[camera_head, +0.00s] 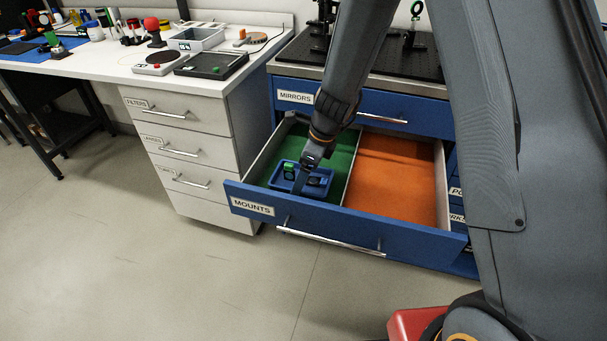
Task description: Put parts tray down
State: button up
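The parts tray (322,190), a small blue tray holding a green-topped part (289,171) and dark parts, is in the left, green-lined section of the open MOUNTS drawer (330,236). My arm reaches down into the drawer, and my gripper (301,184) is at the tray, over its middle. The fingers are small and dark against the tray, so I cannot tell whether they are closed on it. The tray looks level and low in the drawer; its underside is hidden.
The drawer's right section (398,180) has an orange lining and is empty. The MIRRORS drawer (350,102) above is shut. A white cabinet (190,150) stands left, under a worktop with a grey bin (195,39) and a black tray (212,66). The floor in front is clear.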

jog(key=shift+f, duration=0.1)
jog(key=o, duration=1)
jog(key=v, duration=1.2)
jog(key=s+d+r+n+h, duration=0.1)
jog(key=s+d+n, duration=0.3)
jog(key=s+n, duration=0.3)
jog(key=s+d+r+n+h, duration=0.1)
jog(key=s+d+n, duration=0.3)
jog(key=s+n, duration=0.3)
jog(key=s+d+r+n+g+h, duration=0.1)
jog(key=s+d+r+n, duration=0.1)
jog(key=s+d+n, duration=0.3)
jog(key=shift+s+d+n+p, duration=0.1)
jog(key=shift+s+n+p, duration=0.2)
jog(key=shift+s+n, duration=1.1)
jog(key=shift+w, duration=0.15)
